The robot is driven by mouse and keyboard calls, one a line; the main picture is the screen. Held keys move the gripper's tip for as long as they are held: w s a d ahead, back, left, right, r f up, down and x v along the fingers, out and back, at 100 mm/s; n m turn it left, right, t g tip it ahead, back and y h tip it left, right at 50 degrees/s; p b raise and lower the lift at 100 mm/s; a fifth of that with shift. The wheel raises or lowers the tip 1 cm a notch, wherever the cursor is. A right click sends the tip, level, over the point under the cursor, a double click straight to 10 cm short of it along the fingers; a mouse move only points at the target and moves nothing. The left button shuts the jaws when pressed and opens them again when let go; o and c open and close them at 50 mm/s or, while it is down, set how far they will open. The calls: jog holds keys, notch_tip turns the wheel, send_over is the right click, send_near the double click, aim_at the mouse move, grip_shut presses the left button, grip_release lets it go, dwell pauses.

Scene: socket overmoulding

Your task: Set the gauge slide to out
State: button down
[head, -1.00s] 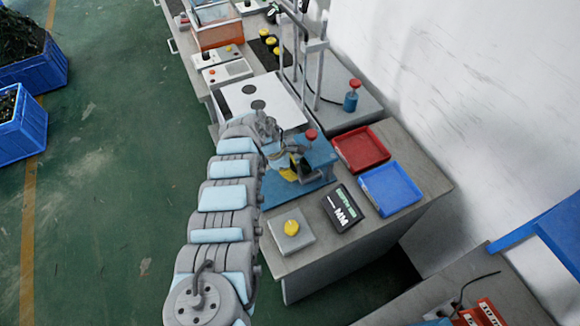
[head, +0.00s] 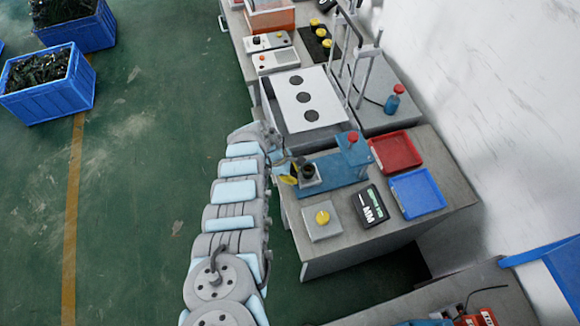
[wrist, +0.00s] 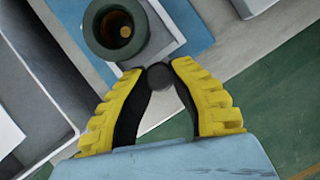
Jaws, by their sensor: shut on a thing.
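The blue gauge fixture (head: 345,172) lies on the grey bench, with a red-topped post (head: 353,140) at its back. A dark cup-shaped holder (head: 309,172) sits on its left part. The wrist view shows this holder (wrist: 95,28) from above, on a light grey slide plate (wrist: 160,45), with a small brownish round thing inside. My gripper (head: 291,179) is at the bench's left edge, beside the holder. In the wrist view its yellow fingers (wrist: 160,85) are shut on a dark round knob (wrist: 160,73) at the plate's near edge. The slide's far end is out of view.
A black display (head: 370,206) marked MM and a grey box with a yellow button (head: 322,217) stand in front. A red tray (head: 395,152) and a blue tray (head: 417,192) lie to the right. A white plate with dark discs (head: 305,98) stands behind. Open floor lies left.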

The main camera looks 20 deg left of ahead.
jog(key=shift+a+f, duration=0.1)
jog(key=c, duration=0.8)
grip_release()
jog(key=shift+s, duration=0.15)
jog(key=shift+v, duration=1.05)
jog(key=shift+a+r, duration=0.25)
jog(key=shift+r, duration=0.3)
jog(key=shift+v, duration=4.35)
